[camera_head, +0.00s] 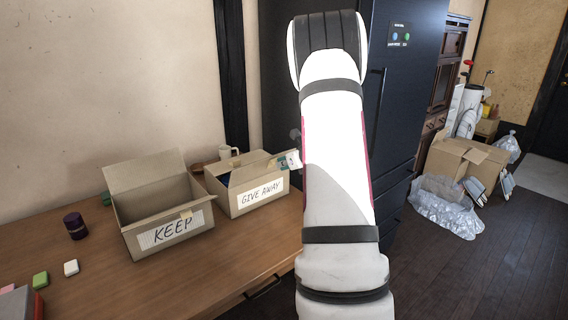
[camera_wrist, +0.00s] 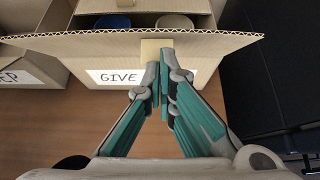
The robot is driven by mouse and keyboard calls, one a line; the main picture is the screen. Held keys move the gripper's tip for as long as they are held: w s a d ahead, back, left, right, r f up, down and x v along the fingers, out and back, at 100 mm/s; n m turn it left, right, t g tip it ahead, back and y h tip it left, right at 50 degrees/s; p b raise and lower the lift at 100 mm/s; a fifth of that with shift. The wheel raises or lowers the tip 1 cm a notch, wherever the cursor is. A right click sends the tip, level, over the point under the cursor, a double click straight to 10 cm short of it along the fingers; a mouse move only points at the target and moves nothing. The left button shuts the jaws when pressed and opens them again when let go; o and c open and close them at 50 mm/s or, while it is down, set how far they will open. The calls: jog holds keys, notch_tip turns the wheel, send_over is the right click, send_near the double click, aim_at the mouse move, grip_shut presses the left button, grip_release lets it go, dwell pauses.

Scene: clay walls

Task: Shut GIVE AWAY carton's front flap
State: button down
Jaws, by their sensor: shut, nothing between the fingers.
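The GIVE AWAY carton (camera_head: 256,196) stands on the wooden counter, its label facing out. In the wrist view its front flap (camera_wrist: 95,43) is a wide cardboard band across the picture, open, with its wavy cut edge towards me. A small tan tab (camera_wrist: 152,46) sits on the middle of that edge. The label (camera_wrist: 117,77) shows below, partly hidden by my fingers. My gripper (camera_wrist: 164,62) is shut and empty, its fingertips at the flap's middle beside the tab; I cannot tell if they touch. In the head view my gripper (camera_head: 289,161) is mostly hidden behind my arm.
The open KEEP carton (camera_head: 160,228) stands close on the left. A blue lid (camera_wrist: 113,21) and a pale lid (camera_wrist: 174,21) show inside the GIVE AWAY carton. A purple jar (camera_head: 75,226) and small blocks stand front left.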

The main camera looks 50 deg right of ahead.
aim_at(274, 158)
jog(key=shift+w+d+r+g+y+p, duration=0.25)
jog(key=shift+w+r+g+p, duration=0.75)
jog(key=shift+p, duration=1.9)
jog(key=shift+w+d+r+g+p, duration=0.15)
jog(key=shift+w+g+p, duration=0.35)
jog(key=shift+g+p, duration=0.7)
jog(key=shift+w+d+r+p, duration=0.1)
jog(key=shift+w+r+p, duration=0.2)
jog(key=shift+w+p, duration=0.2)
jog(key=shift+w+d+r+b, duration=0.1)
jog(key=shift+w+r+b, duration=0.05)
jog(key=shift+w, duration=0.3)
jog(key=shift+w+d+r+b, duration=0.1)
jog(key=shift+w+r+b, duration=0.05)
jog(key=shift+w, duration=0.25)
dwell(1.6)
